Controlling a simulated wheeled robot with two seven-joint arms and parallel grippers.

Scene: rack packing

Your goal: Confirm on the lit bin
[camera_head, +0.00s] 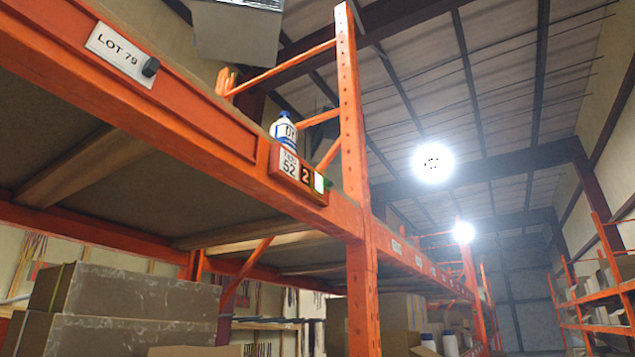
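A small bin display unit (298,176) is fixed to the front of the orange rack beam (200,128). It carries a white label reading 52, a dark panel with the digit 2, and a pale square with green at its right edge (320,183). A white label reading LOT 79 (121,54) is on the same beam at the upper left, with a dark round piece at its right end. A white and blue bottle (284,130) stands on the shelf just above the display unit. Neither of my grippers shows in this view.
An orange upright (353,120) stands right of the display unit. Large boxes (130,295) sit below the beam at the lower left. More racks (605,290) line the right side. Bright lamps (432,162) hang from the ceiling. The space between the racks looks open.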

